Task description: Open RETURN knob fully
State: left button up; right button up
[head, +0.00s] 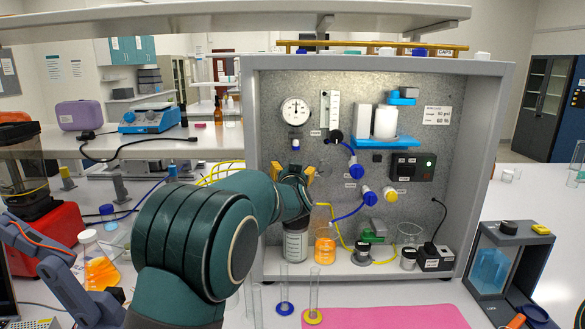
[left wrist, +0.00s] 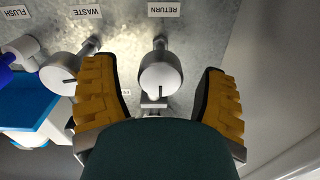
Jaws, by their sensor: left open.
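The RETURN knob (left wrist: 161,74) is a round silver-grey knob on the metal panel. Its label (left wrist: 164,10) appears upside down in the left wrist view. My left gripper (left wrist: 163,98) is open, with one yellow-orange finger on each side of the knob. Gaps show between the fingers and the knob, so I see no contact. In the head view my left gripper (head: 294,172) is at the left part of the panel and largely hides the knob there. My right gripper is not in view.
In the left wrist view the WASTE knob (left wrist: 62,72) sits close beside the left finger. Panel fittings include a gauge (head: 296,111), a flow tube (head: 330,112) and blue valves (head: 357,171). A bottle (head: 295,243) and an orange flask (head: 325,248) stand below. A pink mat (head: 400,317) lies in front.

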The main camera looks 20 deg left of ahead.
pick_arm(q)
jog(key=shift+x, duration=1.4)
jog(key=c, duration=1.2)
jog(key=shift+w+f, duration=0.1)
jog(key=shift+w, duration=0.05)
grip_shut()
